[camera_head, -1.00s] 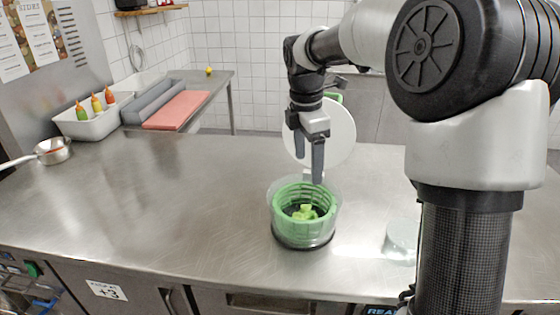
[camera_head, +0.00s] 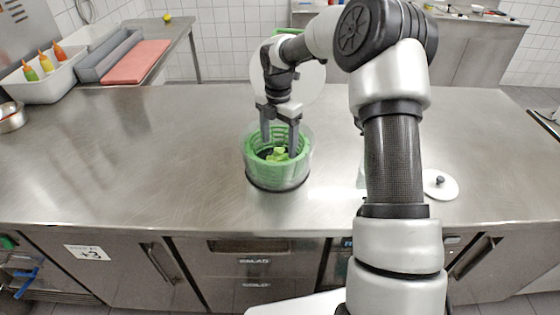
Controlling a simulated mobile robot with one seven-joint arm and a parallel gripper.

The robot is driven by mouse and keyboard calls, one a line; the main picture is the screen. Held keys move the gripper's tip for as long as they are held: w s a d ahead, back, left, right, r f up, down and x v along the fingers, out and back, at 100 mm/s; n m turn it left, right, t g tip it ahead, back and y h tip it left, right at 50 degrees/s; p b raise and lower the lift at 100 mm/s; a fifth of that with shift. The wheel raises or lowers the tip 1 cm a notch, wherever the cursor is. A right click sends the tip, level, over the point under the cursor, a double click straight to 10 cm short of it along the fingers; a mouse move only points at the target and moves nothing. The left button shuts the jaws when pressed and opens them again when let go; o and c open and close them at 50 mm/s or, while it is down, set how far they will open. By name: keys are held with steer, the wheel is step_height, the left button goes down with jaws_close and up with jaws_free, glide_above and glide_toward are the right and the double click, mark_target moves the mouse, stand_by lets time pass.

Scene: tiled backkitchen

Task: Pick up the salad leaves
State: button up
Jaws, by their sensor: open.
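The salad leaves (camera_head: 278,155) are a small light-green clump inside the green basket (camera_head: 252,158) of a clear salad spinner bowl on the steel counter. My gripper (camera_head: 279,150) points down over the bowl. Its two dark fingers are apart, with the tips down at the basket's rim level or inside it, one to each side of the leaves in the picture. No leaves are seen lifted. I cannot tell whether the fingers touch them.
A white round lid (camera_head: 440,185) with a dark knob lies on the counter at right. A large white disc (camera_head: 312,85) stands behind the gripper. A white bin (camera_head: 45,80) with sauce bottles and a red board (camera_head: 136,62) are at back left.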

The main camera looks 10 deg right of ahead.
mark_target(280, 155)
steer(key=shift+s+d+f, duration=0.1)
steer(key=shift+f, duration=1.45)
steer(key=shift+s+d+f, duration=0.1)
steer(key=shift+f, duration=1.4)
steer(key=shift+c, duration=0.4)
steer(key=c, duration=1.1)
